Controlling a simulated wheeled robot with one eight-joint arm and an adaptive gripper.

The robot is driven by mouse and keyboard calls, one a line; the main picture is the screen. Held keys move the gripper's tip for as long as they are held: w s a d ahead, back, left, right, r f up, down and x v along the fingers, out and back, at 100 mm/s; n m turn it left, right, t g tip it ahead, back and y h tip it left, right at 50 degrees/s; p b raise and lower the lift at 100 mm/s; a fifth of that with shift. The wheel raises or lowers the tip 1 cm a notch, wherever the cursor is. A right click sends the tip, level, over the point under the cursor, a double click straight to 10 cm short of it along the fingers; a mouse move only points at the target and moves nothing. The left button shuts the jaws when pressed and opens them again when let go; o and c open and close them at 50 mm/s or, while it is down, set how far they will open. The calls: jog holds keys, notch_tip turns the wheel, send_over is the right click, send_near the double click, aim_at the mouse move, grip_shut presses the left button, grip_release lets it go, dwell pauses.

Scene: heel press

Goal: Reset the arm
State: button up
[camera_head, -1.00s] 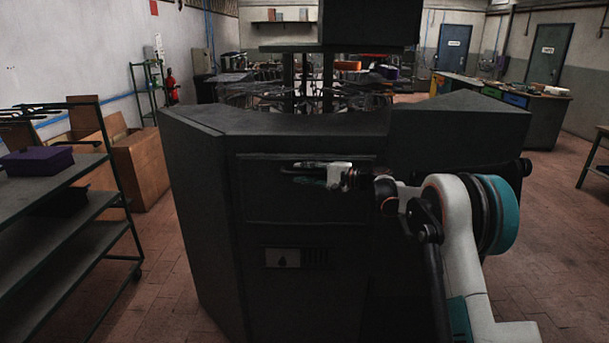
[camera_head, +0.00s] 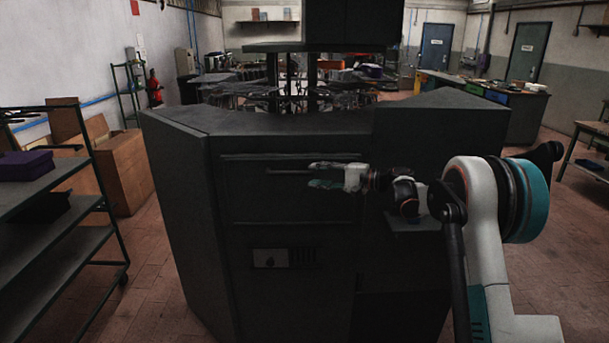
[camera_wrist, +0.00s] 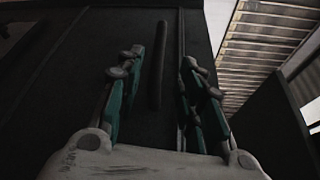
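My gripper (camera_head: 318,175) is stretched out toward the left in the head view, in front of the dark front of the heel press (camera_head: 185,180). In the wrist view its two teal-padded fingers (camera_wrist: 160,90) stand wide apart with nothing held between them. A dark bar-shaped handle (camera_wrist: 159,65) on the machine's front panel shows between the fingers, apart from both. The handle also shows in the head view (camera_head: 288,172), just left of and behind the fingertips.
A shelf cart (camera_head: 70,240) with a purple box (camera_head: 25,165) stands at the left. Cardboard boxes (camera_head: 122,170) are behind it. A bench (camera_head: 490,100) is at the back right. Red floor (camera_head: 560,240) is free at the right.

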aim_at(299, 173)
jog(key=shift+v, duration=1.05)
jog(key=x, duration=1.2)
jog(key=shift+s+d, duration=0.1)
